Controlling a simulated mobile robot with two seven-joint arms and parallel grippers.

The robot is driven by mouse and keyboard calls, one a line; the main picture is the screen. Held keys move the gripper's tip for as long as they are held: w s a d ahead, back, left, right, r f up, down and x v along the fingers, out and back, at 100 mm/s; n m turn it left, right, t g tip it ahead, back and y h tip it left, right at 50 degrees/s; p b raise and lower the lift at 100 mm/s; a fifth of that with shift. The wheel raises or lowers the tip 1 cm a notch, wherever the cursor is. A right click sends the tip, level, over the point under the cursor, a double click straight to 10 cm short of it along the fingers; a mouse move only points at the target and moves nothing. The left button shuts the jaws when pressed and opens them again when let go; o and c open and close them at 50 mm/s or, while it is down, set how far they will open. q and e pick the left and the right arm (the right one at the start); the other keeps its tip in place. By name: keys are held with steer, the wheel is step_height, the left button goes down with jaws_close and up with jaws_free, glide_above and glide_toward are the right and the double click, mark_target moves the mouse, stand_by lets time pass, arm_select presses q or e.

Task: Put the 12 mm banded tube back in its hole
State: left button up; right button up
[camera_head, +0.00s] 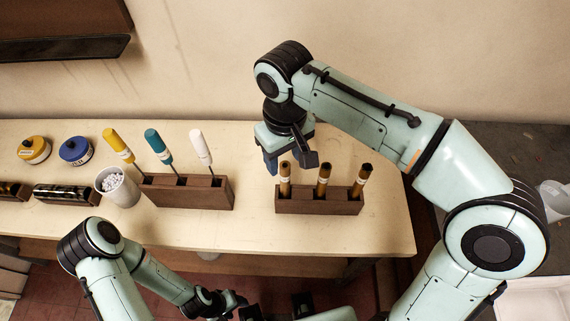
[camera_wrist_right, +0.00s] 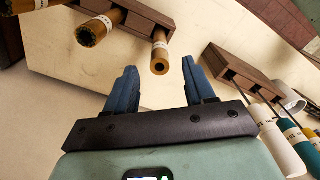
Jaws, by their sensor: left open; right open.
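Three brown tubes with white bands stand in a dark wooden block (camera_head: 318,206) on the bench: a left tube (camera_head: 285,182), a middle tube (camera_head: 323,178) and a right tube (camera_head: 363,180). The band markings are too small to read, so I cannot tell which is 12 mm. My right gripper (camera_head: 290,162) is open and empty, just above and behind the left tube. In the right wrist view, the left tube (camera_wrist_right: 160,55) shows between the open blue fingers (camera_wrist_right: 158,85), beyond their tips. My left gripper (camera_head: 248,308) is low at the bottom edge, dark and partly cut off.
A second block (camera_head: 200,192) left of it holds yellow, teal and white handled tools. A white cup (camera_head: 118,188), yellow and blue round tins (camera_head: 75,150) and dark trays stand further left. The bench front between the blocks is clear.

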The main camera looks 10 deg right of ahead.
arm_select(q)
steer(key=shift+w+r+p, duration=0.35)
steer(key=shift+r+p, duration=0.05)
steer(key=shift+r, duration=0.15)
steer(key=shift+w+r+p, duration=0.35)
steer(key=shift+r, duration=0.2)
arm_select(e)
step_height(320, 180, up, 7)
steer(key=shift+f, duration=0.15)
